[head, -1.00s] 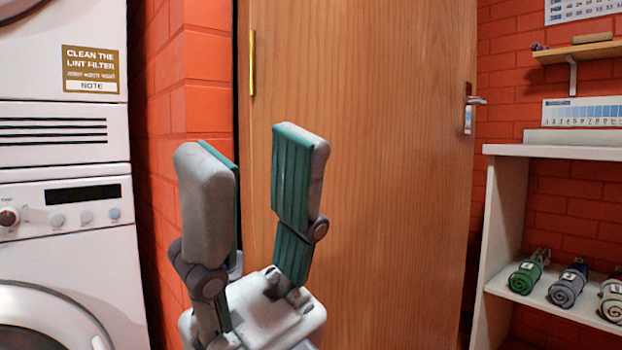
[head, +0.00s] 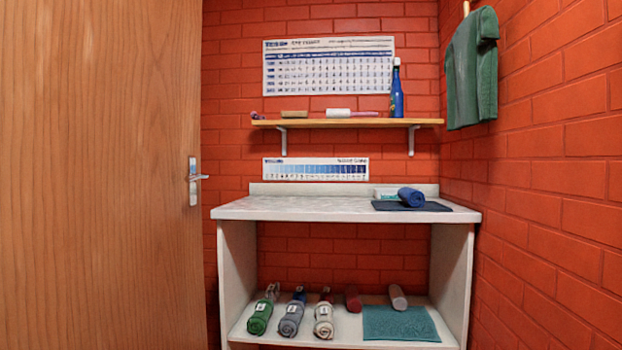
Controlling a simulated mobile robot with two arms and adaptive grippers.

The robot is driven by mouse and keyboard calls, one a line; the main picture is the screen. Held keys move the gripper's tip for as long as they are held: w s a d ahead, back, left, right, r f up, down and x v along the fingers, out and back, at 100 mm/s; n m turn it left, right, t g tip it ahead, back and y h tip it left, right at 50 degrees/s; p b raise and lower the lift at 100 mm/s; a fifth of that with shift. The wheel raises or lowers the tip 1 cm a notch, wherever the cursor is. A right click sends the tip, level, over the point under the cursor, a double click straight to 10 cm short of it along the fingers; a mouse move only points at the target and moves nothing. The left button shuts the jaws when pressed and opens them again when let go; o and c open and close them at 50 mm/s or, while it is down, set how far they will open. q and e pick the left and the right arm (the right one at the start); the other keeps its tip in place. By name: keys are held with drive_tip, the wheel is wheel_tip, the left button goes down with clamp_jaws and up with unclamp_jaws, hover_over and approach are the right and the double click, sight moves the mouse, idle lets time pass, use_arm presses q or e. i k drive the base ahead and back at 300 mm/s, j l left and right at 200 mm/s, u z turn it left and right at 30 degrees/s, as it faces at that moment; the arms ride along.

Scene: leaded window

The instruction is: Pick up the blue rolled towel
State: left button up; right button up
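A blue rolled towel (head: 411,197) lies on a flat dark blue cloth (head: 440,207) at the right part of the white counter (head: 300,208). A small white and teal item (head: 385,192) sits just behind it, partly hidden. Neither of my grippers shows in the head view now.
The lower shelf (head: 345,332) holds green, grey-blue and cream rolled towels (head: 291,320), two small rolls (head: 397,297) and a flat teal cloth (head: 400,323). A wooden shelf (head: 348,123) with a blue bottle (head: 397,92) hangs above. A wooden door (head: 100,180) fills the left. The counter's left and middle are clear.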

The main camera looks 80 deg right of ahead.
sight(414, 197)
drive_tip(key=z, duration=1.7)
drive_tip(key=i+l+z, duration=0.1)
drive_tip(key=z, duration=0.35)
drive_tip(key=i+z, duration=0.25)
drive_tip(key=z, duration=0.2)
drive_tip(key=i+z, duration=0.2)
drive_tip(key=z, duration=0.25)
drive_tip(key=i+j+z, duration=0.15)
drive_tip(key=z, duration=0.3)
drive_tip(key=i+j, duration=0.1)
